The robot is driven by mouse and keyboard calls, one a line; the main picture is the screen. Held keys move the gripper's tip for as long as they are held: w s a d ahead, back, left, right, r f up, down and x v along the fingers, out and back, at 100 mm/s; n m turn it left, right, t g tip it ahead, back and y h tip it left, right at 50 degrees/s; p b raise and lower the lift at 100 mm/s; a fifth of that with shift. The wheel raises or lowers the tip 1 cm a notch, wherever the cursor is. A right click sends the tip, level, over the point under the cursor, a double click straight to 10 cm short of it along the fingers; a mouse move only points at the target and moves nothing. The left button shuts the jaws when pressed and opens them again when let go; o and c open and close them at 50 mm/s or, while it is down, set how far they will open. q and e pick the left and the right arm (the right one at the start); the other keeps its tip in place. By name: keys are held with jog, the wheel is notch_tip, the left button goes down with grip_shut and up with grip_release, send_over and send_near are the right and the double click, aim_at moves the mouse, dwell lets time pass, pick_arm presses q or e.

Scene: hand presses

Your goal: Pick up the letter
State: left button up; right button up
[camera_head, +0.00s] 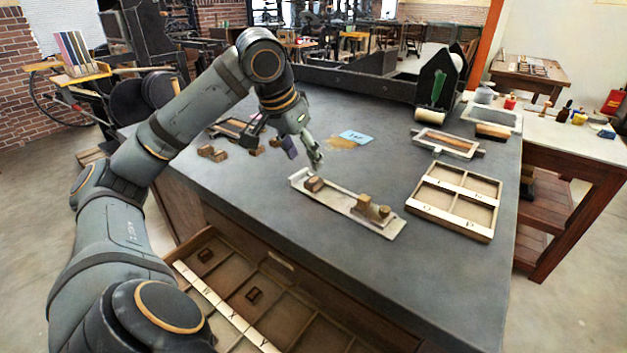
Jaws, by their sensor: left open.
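Small brown wooden letter blocks lie in several places; no letter faces can be read. A metal composing tray (335,198) on the grey table holds one block (314,184) near its left end and a few wooden pieces (372,206) near its right end. Loose blocks (212,153) lie on the table to the left. The open drawer in front holds a dark block (254,295) and another (206,255). My left gripper (303,158) is open and empty, pointing down just behind the tray's left end, apart from its block. My right gripper is out of view.
A blue card (355,137) lies behind the gripper. A compartment case (424,207) and a framed tray (447,143) stand at the right. The drawer (221,308) juts out below the table's front edge.

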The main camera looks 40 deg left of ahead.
aim_at(313, 179)
pick_arm(q)
jog(key=x, duration=0.3)
jog(key=shift+w+a+f, duration=0.15)
jog(key=shift+w+f, duration=0.05)
jog(key=shift+f, duration=0.05)
jog(key=shift+f+b, duration=0.3)
jog(key=shift+f, duration=0.05)
jog(key=x, duration=0.4)
jog(key=shift+w+a+f, duration=0.1)
jog(key=shift+w+f, duration=0.1)
jog(key=shift+w, duration=0.05)
jog(key=shift+s+r, duration=0.1)
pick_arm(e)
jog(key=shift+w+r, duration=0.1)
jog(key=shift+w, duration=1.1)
pick_arm(q)
jog(key=c, duration=0.9)
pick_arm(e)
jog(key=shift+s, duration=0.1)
